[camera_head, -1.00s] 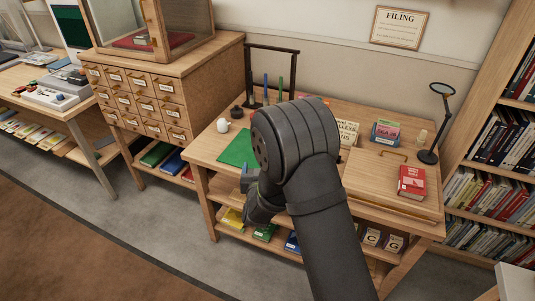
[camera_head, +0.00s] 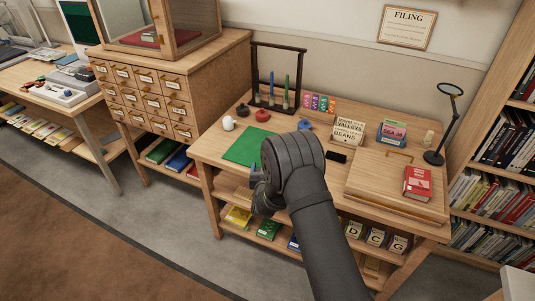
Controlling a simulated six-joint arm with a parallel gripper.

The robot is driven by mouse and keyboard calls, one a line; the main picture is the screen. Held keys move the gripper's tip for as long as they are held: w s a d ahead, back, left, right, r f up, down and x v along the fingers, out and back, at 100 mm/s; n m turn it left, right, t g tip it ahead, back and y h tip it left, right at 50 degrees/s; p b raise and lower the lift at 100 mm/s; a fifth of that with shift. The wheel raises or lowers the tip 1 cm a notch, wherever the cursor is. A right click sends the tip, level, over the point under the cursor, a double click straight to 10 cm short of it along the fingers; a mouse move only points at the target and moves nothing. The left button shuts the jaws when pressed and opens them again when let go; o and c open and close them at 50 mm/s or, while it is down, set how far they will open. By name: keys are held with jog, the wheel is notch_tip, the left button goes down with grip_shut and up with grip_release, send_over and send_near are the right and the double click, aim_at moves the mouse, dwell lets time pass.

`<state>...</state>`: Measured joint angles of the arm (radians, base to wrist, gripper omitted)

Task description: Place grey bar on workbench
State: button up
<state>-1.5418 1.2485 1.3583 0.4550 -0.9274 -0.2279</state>
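The wooden workbench (camera_head: 213,151) stands in the middle, with a green mat (camera_head: 245,147) on its left part. My arm reaches in from the bottom, and my gripper (camera_head: 256,180) is at the bench's front edge, just in front of the green mat. The gripper is mostly hidden behind my own wrist. A small blue-grey patch shows at its tip, but I cannot tell whether it is a finger or a held bar. I cannot make out a grey bar anywhere for certain. A small dark block (camera_head: 336,156) lies on the bench right of my wrist.
A rack with tubes (camera_head: 277,75), a white pot (camera_head: 228,123), word cards (camera_head: 348,131), a wooden board with a red book (camera_head: 418,183), and a magnifier lamp (camera_head: 447,120) are on the bench. A card cabinet (camera_head: 213,86) adjoins left. Bare wood shows around the mat.

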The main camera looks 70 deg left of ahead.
jog(key=x, duration=0.3)
jog(key=r+x, duration=0.1)
jog(key=x, duration=0.5)
jog(key=shift+r, duration=0.25)
jog(key=shift+f, duration=0.1)
jog(key=shift+f, duration=0.15)
jog(key=o, duration=1)
